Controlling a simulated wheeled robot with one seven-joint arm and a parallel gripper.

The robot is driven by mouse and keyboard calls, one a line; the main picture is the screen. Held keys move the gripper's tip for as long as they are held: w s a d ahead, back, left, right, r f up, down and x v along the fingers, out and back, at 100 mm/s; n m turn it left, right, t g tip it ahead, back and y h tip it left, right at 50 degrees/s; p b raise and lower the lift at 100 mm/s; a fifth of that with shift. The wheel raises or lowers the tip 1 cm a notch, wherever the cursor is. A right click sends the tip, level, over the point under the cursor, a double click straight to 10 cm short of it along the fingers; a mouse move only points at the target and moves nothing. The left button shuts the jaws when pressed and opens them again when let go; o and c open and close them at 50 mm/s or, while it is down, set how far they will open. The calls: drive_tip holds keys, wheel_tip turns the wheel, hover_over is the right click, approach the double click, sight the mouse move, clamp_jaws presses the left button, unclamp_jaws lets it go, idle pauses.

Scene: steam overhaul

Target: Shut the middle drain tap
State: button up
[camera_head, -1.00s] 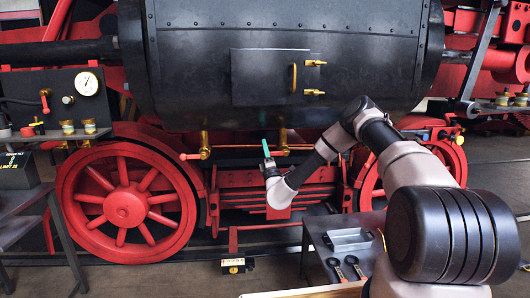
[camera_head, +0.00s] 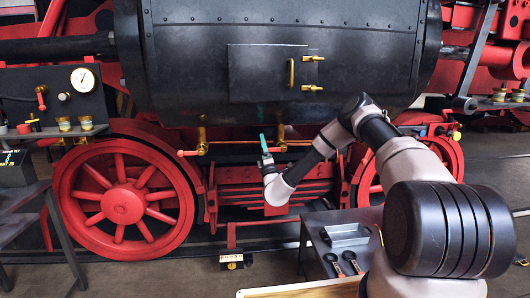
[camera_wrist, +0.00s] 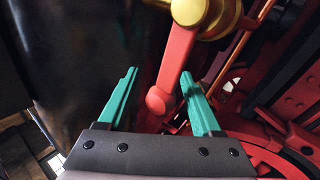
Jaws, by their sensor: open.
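The middle drain tap (camera_head: 281,132) is a brass fitting under the big black cylinder, with a red lever. In the wrist view its brass body (camera_wrist: 205,14) is at the top, and the red lever (camera_wrist: 176,62) slants down and left to a round knob. My gripper (camera_head: 264,142) is just left of this tap in the head view, pointing up. In the wrist view my gripper (camera_wrist: 160,76) is open, with one green finger on each side of the lever. The knob is between the fingers; I see no clear grip on it.
Another brass tap (camera_head: 202,140) with a red lever (camera_head: 187,153) hangs to the left. A red spoked wheel (camera_head: 122,204) stands at lower left. A small table (camera_head: 318,221) holds a metal tray (camera_head: 347,234) at lower right. The black cylinder (camera_head: 190,80) is close above my gripper.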

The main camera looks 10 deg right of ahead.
drive_tip(key=v, duration=1)
drive_tip(key=shift+s, duration=0.15)
